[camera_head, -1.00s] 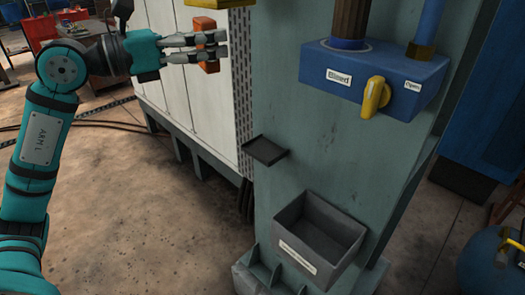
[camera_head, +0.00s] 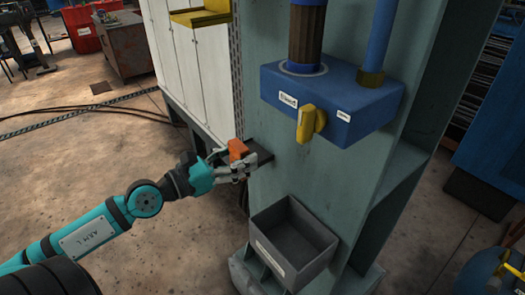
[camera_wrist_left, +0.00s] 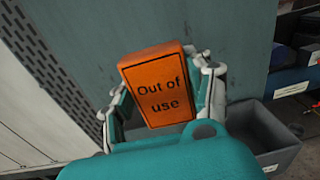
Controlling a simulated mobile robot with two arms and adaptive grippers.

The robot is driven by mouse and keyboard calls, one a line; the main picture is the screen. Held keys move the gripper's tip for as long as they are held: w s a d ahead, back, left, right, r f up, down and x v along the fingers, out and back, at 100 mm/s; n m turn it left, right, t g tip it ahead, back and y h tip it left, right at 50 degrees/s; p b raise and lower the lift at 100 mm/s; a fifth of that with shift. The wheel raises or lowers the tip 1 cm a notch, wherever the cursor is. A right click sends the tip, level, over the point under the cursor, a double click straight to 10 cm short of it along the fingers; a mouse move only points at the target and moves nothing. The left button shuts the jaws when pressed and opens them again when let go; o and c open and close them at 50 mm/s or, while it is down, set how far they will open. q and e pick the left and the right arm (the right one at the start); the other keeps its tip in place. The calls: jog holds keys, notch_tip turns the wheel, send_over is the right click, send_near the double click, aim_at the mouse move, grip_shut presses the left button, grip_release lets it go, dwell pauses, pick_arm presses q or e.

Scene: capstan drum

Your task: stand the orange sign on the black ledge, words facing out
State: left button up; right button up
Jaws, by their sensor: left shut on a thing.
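The orange sign (camera_head: 238,149) is in my left gripper (camera_head: 240,165), whose fingers are shut on it from both sides. In the left wrist view the sign (camera_wrist_left: 158,86) reads "Out of use", its words facing the wrist camera, and it looks slightly tilted there. The black ledge (camera_head: 263,151) juts from the green column beside the gripper. The sign is at the ledge's left part; I cannot tell whether it touches the ledge. The ledge is hidden in the left wrist view. My right gripper is in neither view.
A grey open bin (camera_head: 293,243) is fixed low on the green column (camera_head: 350,185). A blue box with a yellow lever (camera_head: 307,122) sits above the ledge. A yellow shelf (camera_head: 202,18) is at the upper left.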

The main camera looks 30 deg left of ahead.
pick_arm(q)
jog(key=shift+s+f+y, duration=0.3)
jog(key=shift+s+f, duration=0.05)
jog(key=shift+f, duration=0.25)
jog(key=shift+n, duration=0.3)
jog(key=w+a+b, duration=0.1)
jog(key=w+a, duration=0.1)
jog(key=w, duration=0.2)
jog(key=w+a+f+b, duration=0.1)
jog(key=w+a, duration=0.1)
jog(key=w, duration=0.3)
jog(key=w+a+b, duration=0.2)
jog(key=w, duration=0.2)
jog(key=shift+w+f, duration=0.2)
jog(key=shift+w, duration=0.05)
jog(key=shift+w+a+f, duration=0.2)
jog(key=shift+w, duration=0.4)
notch_tip(320, 180, down, 3)
jog(key=shift+s+f, duration=0.1)
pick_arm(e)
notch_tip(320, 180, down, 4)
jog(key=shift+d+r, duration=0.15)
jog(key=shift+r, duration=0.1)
pick_arm(q)
jog(key=shift+f, duration=0.1)
